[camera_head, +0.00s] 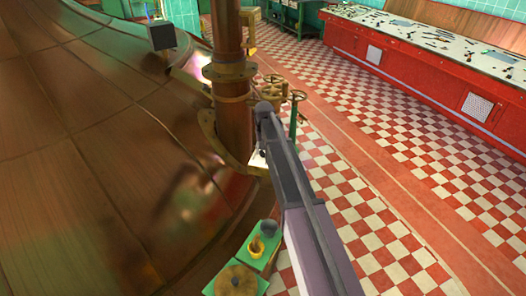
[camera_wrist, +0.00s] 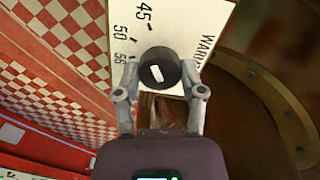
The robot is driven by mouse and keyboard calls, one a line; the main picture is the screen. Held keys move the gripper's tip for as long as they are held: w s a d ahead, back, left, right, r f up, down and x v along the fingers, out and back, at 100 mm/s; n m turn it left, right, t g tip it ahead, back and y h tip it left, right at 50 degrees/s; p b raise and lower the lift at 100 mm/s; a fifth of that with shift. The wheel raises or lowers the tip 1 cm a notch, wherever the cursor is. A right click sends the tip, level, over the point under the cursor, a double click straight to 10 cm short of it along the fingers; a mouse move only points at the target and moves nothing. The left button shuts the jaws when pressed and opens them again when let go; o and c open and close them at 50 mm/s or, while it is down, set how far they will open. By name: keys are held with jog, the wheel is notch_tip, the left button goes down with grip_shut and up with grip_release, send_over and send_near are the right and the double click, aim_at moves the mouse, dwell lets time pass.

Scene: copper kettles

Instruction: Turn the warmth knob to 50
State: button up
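The warmth knob (camera_wrist: 168,61) is a round black knob with a short white mark on its face, in the wrist view. It sits on a white dial plate (camera_wrist: 190,22) printed with 45, 50, 55 and a partly cut-off label. The mark is tilted, its upper end leaning left; I cannot tell exactly which number it points to. My gripper (camera_wrist: 160,72) has one grey finger on each side of the knob, and both fingertips appear to touch it. In the head view my gripper (camera_head: 265,108) is small beside the copper pipe, where the knob is hidden.
A large copper kettle (camera_head: 90,130) fills the left, with a vertical copper pipe (camera_head: 228,110) close beside my gripper. Handwheels (camera_head: 297,96) stand just beyond. A green box (camera_head: 262,245) is near the front. Checkered floor (camera_head: 400,160) lies open to the right, before a red counter (camera_head: 420,75).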

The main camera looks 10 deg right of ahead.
jog(key=shift+a, duration=0.1)
jog(key=shift+n, duration=0.4)
jog(key=n, duration=0.3)
jog(key=shift+n, duration=2)
jog(key=o, duration=1.1)
